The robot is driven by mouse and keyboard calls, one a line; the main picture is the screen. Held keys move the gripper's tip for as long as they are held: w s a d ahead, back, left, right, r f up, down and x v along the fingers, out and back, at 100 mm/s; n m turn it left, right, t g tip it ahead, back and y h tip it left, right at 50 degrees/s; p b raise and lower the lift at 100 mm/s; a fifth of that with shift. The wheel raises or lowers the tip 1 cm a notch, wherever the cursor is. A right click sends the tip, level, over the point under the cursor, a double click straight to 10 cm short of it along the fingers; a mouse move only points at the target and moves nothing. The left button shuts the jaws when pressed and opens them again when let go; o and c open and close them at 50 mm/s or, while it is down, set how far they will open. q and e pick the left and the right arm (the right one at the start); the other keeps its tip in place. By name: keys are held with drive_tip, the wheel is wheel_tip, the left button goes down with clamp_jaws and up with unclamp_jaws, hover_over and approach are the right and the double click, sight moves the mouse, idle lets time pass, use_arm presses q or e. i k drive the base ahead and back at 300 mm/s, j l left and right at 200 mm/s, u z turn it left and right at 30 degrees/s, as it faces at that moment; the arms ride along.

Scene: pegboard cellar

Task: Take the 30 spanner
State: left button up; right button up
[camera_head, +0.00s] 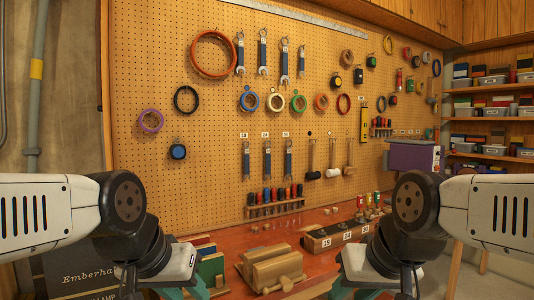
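Three blue-handled spanners hang in a lower row on the pegboard: a left one (246,160), a middle one (267,158) and a right one (288,158). Small white number tags sit above them, too small to read surely, so I cannot tell which spanner is the 30. Several larger blue-handled spanners (262,52) hang higher up. My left gripper (190,284) and my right gripper (352,284) are low at the bottom edge, partly cut off and well away from the spanners. Their fingertips are not clear.
A screwdriver rack (275,207) is mounted below the lower spanners. Mallets (331,160) hang to their right. On the red bench (240,235) are a wooden vise-like block (270,268) and a number-tagged wooden box (335,236). Rings and tape rolls hang around; shelves (490,110) stand at right.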

sight(289, 155)
drive_tip(key=i+l+u, duration=0.1)
drive_tip(key=l, duration=0.65)
drive_tip(key=i+l, duration=0.25)
drive_tip(key=l, duration=0.45)
drive_tip(key=i+l+u, duration=0.15)
drive_tip(key=l, duration=0.6)
drive_tip(key=i+l+u, duration=0.1)
drive_tip(key=l, duration=0.65)
drive_tip(key=i+l, duration=0.1)
drive_tip(key=l, duration=0.7)
drive_tip(key=i+l+u, duration=0.15)
drive_tip(key=l, duration=0.6)
